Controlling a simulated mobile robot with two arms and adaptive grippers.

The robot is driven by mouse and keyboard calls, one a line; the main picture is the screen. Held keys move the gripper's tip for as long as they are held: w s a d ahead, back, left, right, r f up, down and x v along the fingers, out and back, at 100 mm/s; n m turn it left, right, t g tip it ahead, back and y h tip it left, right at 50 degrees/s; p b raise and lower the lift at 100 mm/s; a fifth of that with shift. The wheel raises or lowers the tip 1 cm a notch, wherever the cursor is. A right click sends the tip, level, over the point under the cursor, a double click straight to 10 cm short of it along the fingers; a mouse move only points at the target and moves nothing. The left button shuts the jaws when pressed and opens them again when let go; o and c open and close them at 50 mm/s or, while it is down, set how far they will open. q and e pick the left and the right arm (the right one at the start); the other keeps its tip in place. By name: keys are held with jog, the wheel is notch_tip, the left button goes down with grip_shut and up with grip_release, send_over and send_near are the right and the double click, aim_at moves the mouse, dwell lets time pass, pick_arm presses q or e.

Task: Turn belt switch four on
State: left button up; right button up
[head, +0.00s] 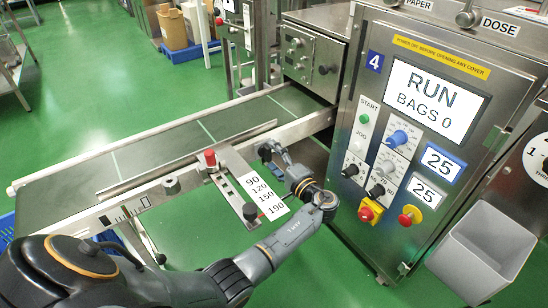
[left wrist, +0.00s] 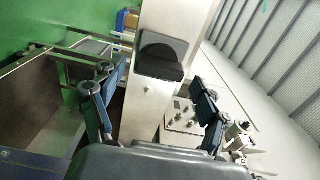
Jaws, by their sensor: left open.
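A black rotary switch (left wrist: 162,60) on a square black plate is on a steel face, in the upper middle of the left wrist view. Its grip bar lies roughly crosswise in that view. I see no legible label on it. My left gripper (left wrist: 160,95) is open and empty, with one finger on each side of the steel face and the switch ahead between them, apart from it. In the head view my left gripper (head: 268,152) is at the side of the conveyor belt (head: 150,160), by machine 4 (head: 430,80). My right gripper is not in view.
Machine 4 carries a screen (head: 433,102) reading RUN, BAGS 0, and several knobs and buttons. A scale plate (head: 265,193) with a red knob (head: 210,158) juts from the belt side near my left arm. A grey bin (head: 485,250) hangs at the lower right.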

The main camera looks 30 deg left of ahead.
pick_arm(q)
jog(key=v, duration=1.2)
